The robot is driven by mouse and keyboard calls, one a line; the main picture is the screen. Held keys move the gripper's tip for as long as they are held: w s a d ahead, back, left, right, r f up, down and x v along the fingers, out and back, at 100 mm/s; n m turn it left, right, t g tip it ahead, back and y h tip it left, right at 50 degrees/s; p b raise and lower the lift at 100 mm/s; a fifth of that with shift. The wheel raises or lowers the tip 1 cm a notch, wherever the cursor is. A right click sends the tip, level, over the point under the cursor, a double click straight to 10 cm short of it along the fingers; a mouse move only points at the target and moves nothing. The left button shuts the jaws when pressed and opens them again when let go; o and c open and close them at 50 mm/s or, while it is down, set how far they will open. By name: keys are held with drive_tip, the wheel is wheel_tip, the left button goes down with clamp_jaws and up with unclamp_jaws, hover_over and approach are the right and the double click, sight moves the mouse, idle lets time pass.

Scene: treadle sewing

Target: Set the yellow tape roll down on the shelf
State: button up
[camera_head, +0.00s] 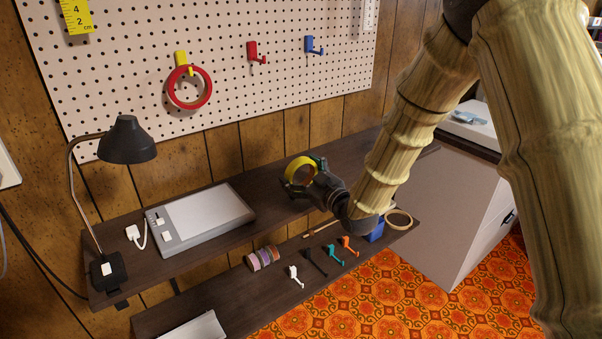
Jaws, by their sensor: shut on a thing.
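The yellow tape roll (290,168) is in my gripper (312,172), which is shut on it. The roll is tilted, with its ring opening partly facing the camera. It shows over the upper dark wood shelf (270,186), right of the grey tablet. I cannot tell whether the roll touches the shelf or hangs a little above it. My wrist and arm come in from the right and hide part of the shelf behind them.
On the upper shelf stand a desk lamp (128,140) and a grey tablet (202,216). The lower shelf (222,309) holds small tape rolls (264,257), several coloured hooks and a pale ring (398,219). A pegboard (225,110) with a red ring (190,104) is behind. A grey cabinet (450,215) stands right.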

drive_tip(key=o, duration=0.9)
drive_tip(key=v, duration=1.2)
